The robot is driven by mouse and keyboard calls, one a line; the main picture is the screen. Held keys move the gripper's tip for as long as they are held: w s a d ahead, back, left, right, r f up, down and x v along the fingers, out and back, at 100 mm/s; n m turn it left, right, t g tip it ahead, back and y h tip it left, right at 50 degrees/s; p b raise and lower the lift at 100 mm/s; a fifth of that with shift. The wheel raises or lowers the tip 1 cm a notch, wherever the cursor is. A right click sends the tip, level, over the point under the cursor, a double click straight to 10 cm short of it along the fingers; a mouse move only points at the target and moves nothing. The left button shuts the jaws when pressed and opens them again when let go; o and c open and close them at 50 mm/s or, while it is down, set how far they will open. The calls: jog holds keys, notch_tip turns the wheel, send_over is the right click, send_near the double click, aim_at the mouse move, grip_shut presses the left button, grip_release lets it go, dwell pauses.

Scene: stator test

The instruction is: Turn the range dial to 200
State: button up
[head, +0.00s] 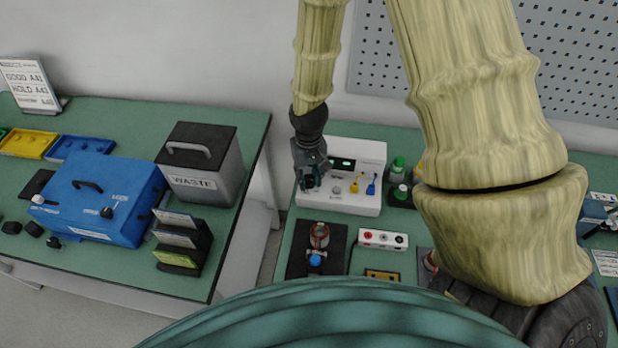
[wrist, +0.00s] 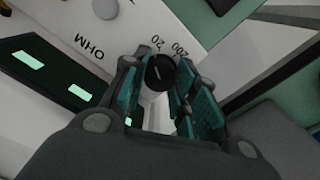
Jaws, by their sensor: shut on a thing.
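The white meter (head: 372,155) stands at the back of the right bench, with a lit green display (head: 343,163). My gripper (head: 312,178) is at its left front and hides the dial in the head view. In the wrist view, the black range dial (wrist: 160,72) sits between the fingers of my gripper (wrist: 158,82), which is shut on it. A short pale mark shows on the dial's face; I cannot tell for sure which label it points to. The upside-down labels 20 (wrist: 157,43) and 200 (wrist: 180,49) show beside the dial, and OHM (wrist: 89,47) further left.
Yellow and blue plugs (head: 371,185) are at the meter's right front. A dark pad (head: 302,262) with a small coil part and a white socket box (head: 383,239) lie in front. A waste bin (head: 215,175) and blue box (head: 105,200) occupy the left bench.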

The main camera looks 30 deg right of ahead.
aim_at(309, 178)
jog(key=m+p, duration=0.1)
jog(key=m, duration=0.6)
jog(key=shift+r, duration=0.1)
jog(key=m+p, duration=0.1)
jog(key=m, duration=0.4)
jog(key=shift+p, duration=0.35)
jog(key=o, duration=0.8)
jog(key=shift+d, duration=0.1)
notch_tip(309, 178, up, 6)
jog(key=p, duration=0.5)
